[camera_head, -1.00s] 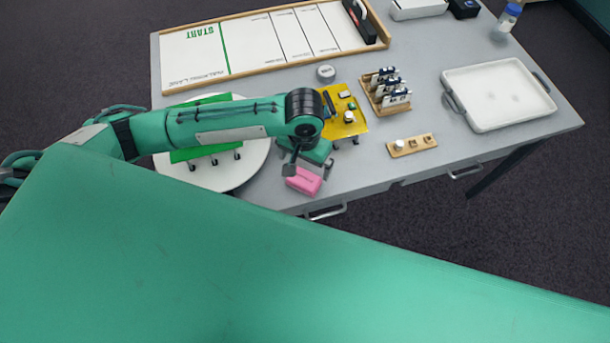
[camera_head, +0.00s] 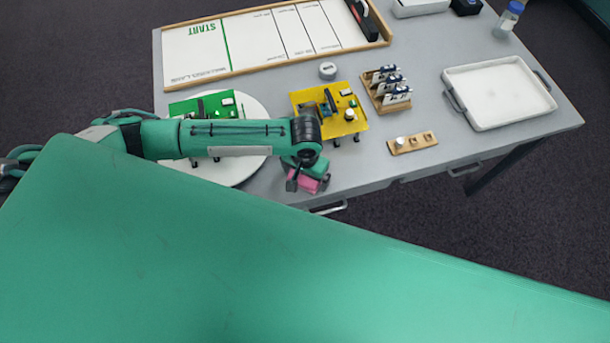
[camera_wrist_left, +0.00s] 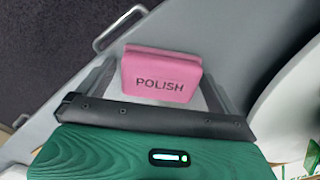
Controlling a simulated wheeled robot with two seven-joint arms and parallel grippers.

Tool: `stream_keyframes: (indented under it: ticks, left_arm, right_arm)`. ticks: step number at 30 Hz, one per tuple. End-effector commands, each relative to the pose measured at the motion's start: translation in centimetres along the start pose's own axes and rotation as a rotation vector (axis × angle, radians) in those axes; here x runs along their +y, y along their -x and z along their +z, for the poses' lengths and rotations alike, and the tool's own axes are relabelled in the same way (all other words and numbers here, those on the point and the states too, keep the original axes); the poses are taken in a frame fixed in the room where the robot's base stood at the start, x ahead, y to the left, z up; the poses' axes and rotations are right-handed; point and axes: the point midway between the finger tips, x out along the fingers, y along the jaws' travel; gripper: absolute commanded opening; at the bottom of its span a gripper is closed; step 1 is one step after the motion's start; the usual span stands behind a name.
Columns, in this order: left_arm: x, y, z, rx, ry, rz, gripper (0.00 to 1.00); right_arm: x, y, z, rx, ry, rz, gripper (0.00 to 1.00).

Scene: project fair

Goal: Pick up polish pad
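The polish pad is a pink block (camera_head: 309,184) at the table's front edge, partly hidden behind my left gripper in the head view. In the left wrist view the pad (camera_wrist_left: 161,72) shows the word POLISH facing the camera. My left gripper (camera_head: 302,178) is over the pad. In the left wrist view its fingers (camera_wrist_left: 160,82) stand apart, one on each side of the pad, with narrow gaps that look open; I cannot tell whether either touches it. My right gripper is not in view.
A yellow board (camera_head: 348,122) lies just behind my left gripper. A white round plate (camera_head: 255,112) with a green board (camera_head: 240,100) is to the left.

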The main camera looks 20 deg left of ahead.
Motion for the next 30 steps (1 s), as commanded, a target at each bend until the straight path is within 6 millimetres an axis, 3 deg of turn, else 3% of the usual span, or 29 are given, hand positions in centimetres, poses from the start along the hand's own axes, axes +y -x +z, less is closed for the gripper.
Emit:
stream_keyframes:
  ticks: [1, 5, 8, 19, 23, 30]
  left_arm:
    - [0.0, 0.0, 0.0, 0.0, 0.0, 0.0, 0.86]
    - [0.0, 0.0, 0.0, 0.0, 0.0, 0.0, 0.61]
    - [0.0, 0.0, 0.0, 0.0, 0.0, 0.0, 0.55]
    - [0.0, 1.1, 0.0, 0.0, 0.001, 0.001, 0.55]
    - [0.0, 3.1, 0.0, 0.003, -0.001, 0.001, 0.55]
    - [0.1, 9.6, -0.1, 0.006, -0.001, 0.003, 0.55]
  right_arm:
    - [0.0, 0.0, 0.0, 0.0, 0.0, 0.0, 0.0]
    - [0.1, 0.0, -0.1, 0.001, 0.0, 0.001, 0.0]
    - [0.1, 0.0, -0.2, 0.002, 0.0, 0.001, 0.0]
    - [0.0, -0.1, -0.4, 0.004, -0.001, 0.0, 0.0]
    - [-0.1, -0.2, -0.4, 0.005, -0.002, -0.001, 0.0]
    - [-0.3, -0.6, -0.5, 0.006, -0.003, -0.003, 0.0]
